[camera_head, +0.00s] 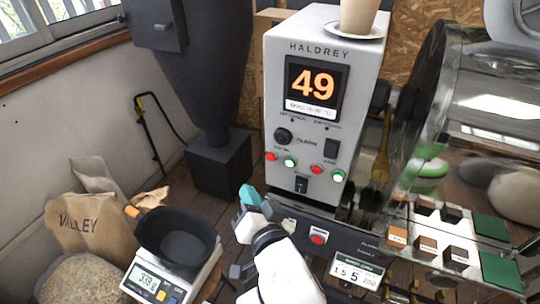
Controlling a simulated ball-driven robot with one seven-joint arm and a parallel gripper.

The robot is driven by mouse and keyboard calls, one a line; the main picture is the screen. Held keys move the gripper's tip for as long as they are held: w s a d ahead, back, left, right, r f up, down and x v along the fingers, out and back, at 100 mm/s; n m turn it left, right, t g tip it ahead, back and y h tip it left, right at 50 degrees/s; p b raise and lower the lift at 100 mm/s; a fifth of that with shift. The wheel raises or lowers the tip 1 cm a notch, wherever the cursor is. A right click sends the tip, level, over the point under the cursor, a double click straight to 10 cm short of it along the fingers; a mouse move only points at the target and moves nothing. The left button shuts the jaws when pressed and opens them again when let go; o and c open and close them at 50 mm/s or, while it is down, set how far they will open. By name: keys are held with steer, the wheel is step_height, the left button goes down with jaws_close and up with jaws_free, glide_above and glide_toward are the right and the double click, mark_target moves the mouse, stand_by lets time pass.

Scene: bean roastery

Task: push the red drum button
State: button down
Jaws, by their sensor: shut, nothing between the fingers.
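The grey control box (310,110) marked HALDREY stands in the middle, its display (313,88) reading 49. On its lower face, a red button (271,156) sits beside a green one (290,162) at left. Another red button (316,169) sits beside a green one (338,176) at right. A third red button (318,237) is on the dark panel below. The labels are too small to tell which is the drum button. My gripper (249,194), with teal fingertips, is shut and empty, below and left of the left red button, seemingly apart from the box.
A scale (150,283) with a black pan (176,238) stands at lower left, near sacks (85,220). A cup (358,15) on a saucer tops the box. The shiny roaster drum (490,110) and sample blocks (427,247) are at right.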

mark_target(268, 167)
steer(key=w+d+p, duration=0.2)
steer(key=w, duration=0.5)
steer(key=shift+w+d+p, duration=0.15)
steer(key=shift+d+p, duration=0.2)
steer(key=shift+d, duration=0.05)
stand_by(1.7)
steer(key=shift+w+d, duration=0.1)
steer(key=shift+w, duration=0.25)
steer(key=shift+w+d, duration=0.15)
steer(key=shift+w, duration=0.25)
stand_by(0.7)
stand_by(0.3)
steer(key=shift+s+a, duration=0.25)
steer(key=shift+s, duration=0.55)
